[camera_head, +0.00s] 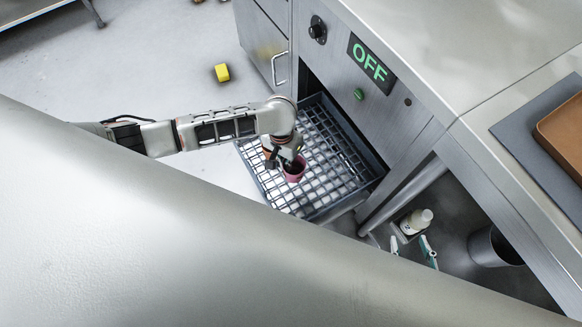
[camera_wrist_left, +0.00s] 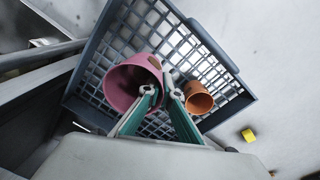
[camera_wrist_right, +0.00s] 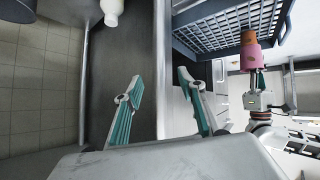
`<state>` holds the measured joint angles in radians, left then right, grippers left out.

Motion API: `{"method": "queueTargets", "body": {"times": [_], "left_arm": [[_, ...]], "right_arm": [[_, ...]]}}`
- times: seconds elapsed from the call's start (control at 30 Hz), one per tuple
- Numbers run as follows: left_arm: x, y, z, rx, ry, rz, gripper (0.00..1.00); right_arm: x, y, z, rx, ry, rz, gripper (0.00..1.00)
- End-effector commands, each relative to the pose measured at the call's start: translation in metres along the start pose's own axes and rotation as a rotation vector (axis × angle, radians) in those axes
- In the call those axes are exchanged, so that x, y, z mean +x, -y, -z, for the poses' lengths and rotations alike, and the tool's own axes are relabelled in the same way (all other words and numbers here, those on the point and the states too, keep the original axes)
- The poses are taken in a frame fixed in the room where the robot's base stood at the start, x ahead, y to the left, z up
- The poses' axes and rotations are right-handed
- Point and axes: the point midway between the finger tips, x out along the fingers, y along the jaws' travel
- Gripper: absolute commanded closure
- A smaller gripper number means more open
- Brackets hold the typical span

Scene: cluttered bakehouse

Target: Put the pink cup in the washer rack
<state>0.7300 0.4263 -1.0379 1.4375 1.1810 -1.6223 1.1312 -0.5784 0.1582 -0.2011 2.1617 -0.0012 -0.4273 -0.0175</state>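The pink cup (camera_head: 294,171) is at the washer rack (camera_head: 322,205), a dark blue wire tray pulled out of the washer. In the left wrist view the cup (camera_wrist_left: 122,82) has its mouth toward the camera. My left gripper (camera_wrist_left: 163,92) has one fingertip inside the cup's mouth and the other outside, with the wall between them. It looks closed on that wall. I cannot tell whether the cup's base touches the rack. The right wrist view also shows the cup (camera_wrist_right: 252,58). My right gripper (camera_head: 412,246) is open and empty, low beside the counter.
An orange cup (camera_wrist_left: 199,98) stands close beside the pink cup, at the rack. The washer panel reads OFF (camera_head: 372,63). A yellow object (camera_head: 222,72) lies on the floor. A white bottle (camera_head: 418,220) and a grey bin (camera_head: 490,246) are near my right gripper.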

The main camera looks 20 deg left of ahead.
Motion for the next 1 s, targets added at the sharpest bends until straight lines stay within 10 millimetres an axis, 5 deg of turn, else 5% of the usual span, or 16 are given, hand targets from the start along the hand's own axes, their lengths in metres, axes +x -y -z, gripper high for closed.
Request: {"method": "queueTargets", "body": {"times": [0.03, 0.1, 0.3, 0.57, 0.83, 1.0], "left_arm": [[0.025, 0.0, -0.007, -0.001, 0.018, -0.003, 1.0], [0.043, 0.001, -0.008, -0.002, 0.019, -0.003, 1.0], [0.078, 0.004, -0.005, 0.0, 0.013, -0.001, 1.0], [0.089, 0.005, 0.0, 0.0, 0.002, 0.0, 1.0], [0.129, 0.007, -0.004, -0.001, 0.011, -0.001, 1.0], [0.125, 0.008, 0.002, -0.001, -0.002, 0.001, 1.0]], "right_arm": [[0.003, 0.006, -0.012, 0.005, 0.015, 0.011, 0.6], [0.004, 0.009, -0.012, 0.006, 0.012, 0.017, 0.6], [0.007, 0.013, -0.011, 0.01, 0.004, 0.029, 0.6], [0.009, 0.017, -0.001, 0.024, -0.019, 0.035, 0.6], [0.013, 0.032, 0.008, 0.071, -0.051, 0.059, 0.6], [0.013, 0.03, 0.021, 0.073, -0.076, 0.058, 0.6]]}}
